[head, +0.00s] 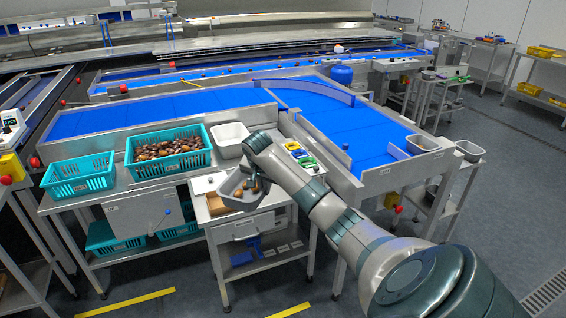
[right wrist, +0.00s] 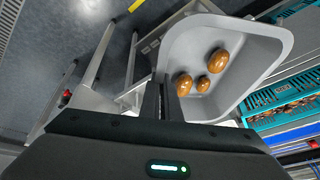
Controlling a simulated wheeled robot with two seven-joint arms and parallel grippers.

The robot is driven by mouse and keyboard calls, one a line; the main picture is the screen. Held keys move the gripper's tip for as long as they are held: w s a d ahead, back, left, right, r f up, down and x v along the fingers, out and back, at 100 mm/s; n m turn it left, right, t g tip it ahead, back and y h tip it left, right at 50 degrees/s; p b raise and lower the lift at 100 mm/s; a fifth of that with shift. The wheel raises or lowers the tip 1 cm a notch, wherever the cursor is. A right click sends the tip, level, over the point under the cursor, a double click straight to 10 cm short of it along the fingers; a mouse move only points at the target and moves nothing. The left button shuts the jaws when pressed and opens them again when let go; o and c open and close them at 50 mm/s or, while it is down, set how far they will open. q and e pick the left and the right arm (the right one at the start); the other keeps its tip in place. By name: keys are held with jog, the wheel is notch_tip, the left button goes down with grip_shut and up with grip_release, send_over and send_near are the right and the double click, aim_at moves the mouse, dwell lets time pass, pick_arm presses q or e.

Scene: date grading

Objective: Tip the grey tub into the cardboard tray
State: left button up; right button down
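The grey tub (head: 231,187) hangs over the small table in the head view, tilted, with a few brown dates (head: 250,187) inside. In the right wrist view the tub (right wrist: 255,55) shows three dates (right wrist: 206,72) lying on its inside. My right gripper (right wrist: 162,100) is shut on the tub's rim; in the head view the gripper (head: 259,180) is at the tub's right side, partly hidden by my wrist. My left gripper is out of view.
A teal crate full of dates (head: 128,157) and an emptier teal crate (head: 45,181) stand at the left. A white tub (head: 230,132) is behind. Colored items (head: 299,152) lie at the right, beside the blue conveyor (head: 345,125). The small table (head: 227,224) has little bare surface.

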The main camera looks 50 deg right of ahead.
jog(key=s+a+r+n+t+y, duration=0.1)
jog(key=a+r+n, duration=0.2)
jog(key=a, duration=0.8)
jog(key=a+r+n+y, duration=0.1)
jog(key=a+r+n, duration=0.2)
jog(key=a, duration=0.7)
jog(key=s+a+r+n+t+y, duration=0.1)
jog(key=a+r+n, duration=0.25)
jog(key=a, duration=0.75)
jog(key=s+a+f+n+y+b, duration=0.2)
jog(key=s+a+n+b, duration=0.3)
jog(key=a, duration=0.5)
jog(key=shift+s+a+f+b, duration=0.35)
jog(key=shift+s+f+b, duration=0.3)
jog(key=shift+s+b, duration=0.45)
